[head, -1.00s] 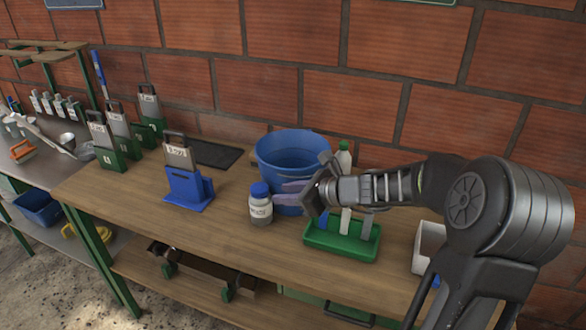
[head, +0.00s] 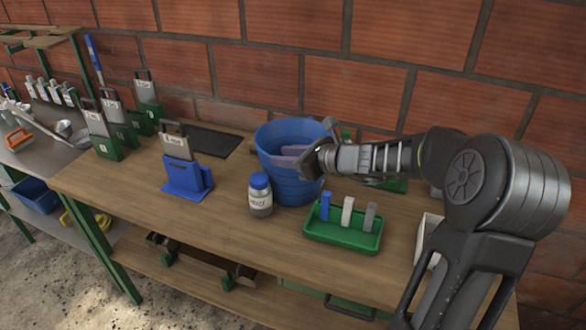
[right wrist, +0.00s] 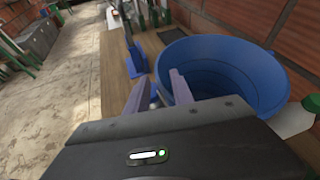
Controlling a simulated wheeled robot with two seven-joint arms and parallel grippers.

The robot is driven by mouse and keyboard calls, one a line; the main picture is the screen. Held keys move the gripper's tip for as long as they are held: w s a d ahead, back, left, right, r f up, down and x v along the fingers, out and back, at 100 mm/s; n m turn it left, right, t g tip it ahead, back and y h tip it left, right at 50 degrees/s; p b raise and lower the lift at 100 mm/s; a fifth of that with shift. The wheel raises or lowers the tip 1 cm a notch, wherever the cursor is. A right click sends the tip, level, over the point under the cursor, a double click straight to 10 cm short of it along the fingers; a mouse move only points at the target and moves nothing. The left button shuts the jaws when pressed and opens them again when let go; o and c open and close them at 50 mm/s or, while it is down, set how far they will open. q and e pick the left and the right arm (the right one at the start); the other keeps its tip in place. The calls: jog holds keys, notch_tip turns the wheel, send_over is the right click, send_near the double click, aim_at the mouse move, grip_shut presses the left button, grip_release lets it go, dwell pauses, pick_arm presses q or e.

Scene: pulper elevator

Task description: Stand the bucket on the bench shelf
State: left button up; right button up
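The blue bucket (head: 272,140) stands upright on the wooden bench top (head: 235,230), near the brick wall. Below the top is a wooden lower shelf (head: 190,291). My right gripper (head: 292,155) is at the bucket's front rim. In the right wrist view the bucket (right wrist: 240,70) is close, and the two fingers (right wrist: 157,88) are apart, one over the bucket's inside and one outside its wall. I cannot tell whether either touches it. My left gripper is out of view.
A blue-lidded jar (head: 260,198) stands close before the bucket. A green tray (head: 332,239) with upright blocks is to its right, a white container (head: 428,232) beyond. A blue holder (head: 186,182) stands left. A dark rack (head: 190,262) occupies part of the lower shelf.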

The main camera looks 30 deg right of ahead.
jog(key=p+x, duration=0.1)
jog(key=x, duration=0.4)
jog(key=shift+w, duration=0.15)
jog(key=shift+r, duration=0.1)
jog(key=shift+c, duration=0.4)
grip_shut()
dwell(1.4)
